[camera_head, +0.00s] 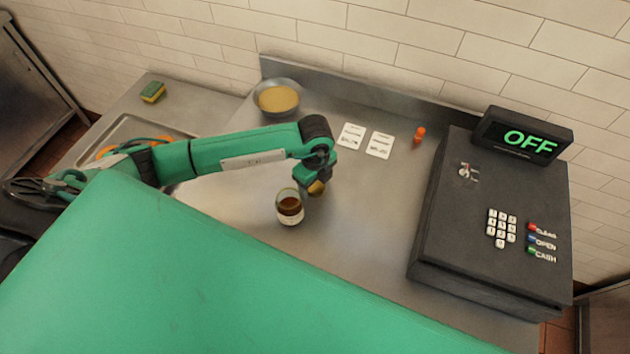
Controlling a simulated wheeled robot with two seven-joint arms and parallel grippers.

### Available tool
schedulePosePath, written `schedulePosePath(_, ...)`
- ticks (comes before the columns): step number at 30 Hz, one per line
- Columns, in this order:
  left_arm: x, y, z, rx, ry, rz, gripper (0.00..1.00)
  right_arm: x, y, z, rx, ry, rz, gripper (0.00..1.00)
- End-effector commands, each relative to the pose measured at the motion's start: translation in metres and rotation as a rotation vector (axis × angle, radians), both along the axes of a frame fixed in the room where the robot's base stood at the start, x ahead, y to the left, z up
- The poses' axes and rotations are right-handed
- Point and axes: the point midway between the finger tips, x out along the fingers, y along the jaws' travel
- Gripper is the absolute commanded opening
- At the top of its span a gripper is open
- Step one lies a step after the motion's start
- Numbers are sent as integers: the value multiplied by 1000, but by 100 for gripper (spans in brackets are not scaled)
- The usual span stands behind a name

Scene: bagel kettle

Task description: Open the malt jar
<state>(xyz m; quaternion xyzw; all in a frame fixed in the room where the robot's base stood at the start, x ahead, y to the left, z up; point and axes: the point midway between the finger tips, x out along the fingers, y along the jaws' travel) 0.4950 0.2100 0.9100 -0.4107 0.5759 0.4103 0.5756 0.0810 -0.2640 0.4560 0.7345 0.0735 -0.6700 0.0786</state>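The malt jar (290,208) is a small glass jar with dark brown contents and a pale label, standing upright on the steel counter. Its top shows uncovered, with the glass rim visible. My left gripper (316,181) is just right of and behind the jar, pointing down. A small tan, rounded piece (316,188), which looks like the jar's lid, is at its fingertips, apart from the jar. The gripper appears shut on it, though the fingers are small and partly hidden. My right gripper is not in view.
A metal bowl (278,90) with yellowish contents stands behind. Two white cards (379,145) and a small orange bottle (419,135) lie near the back ledge. A black cash register (490,230) reading OFF fills the right. A sponge (153,92) is at left. Counter between jar and register is clear.

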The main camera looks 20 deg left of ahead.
Motion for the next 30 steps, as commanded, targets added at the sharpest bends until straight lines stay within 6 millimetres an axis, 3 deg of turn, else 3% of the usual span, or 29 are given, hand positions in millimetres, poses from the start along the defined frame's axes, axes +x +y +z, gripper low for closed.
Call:
schedulePosePath(14,1,0,11,-2,-3,-1,72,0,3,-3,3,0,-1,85)
schedulePosePath(24,1,0,82,-2,-6,-1,72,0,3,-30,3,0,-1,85)
schedulePosePath(30,1,0,113,0,-3,0,72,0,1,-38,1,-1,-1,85)
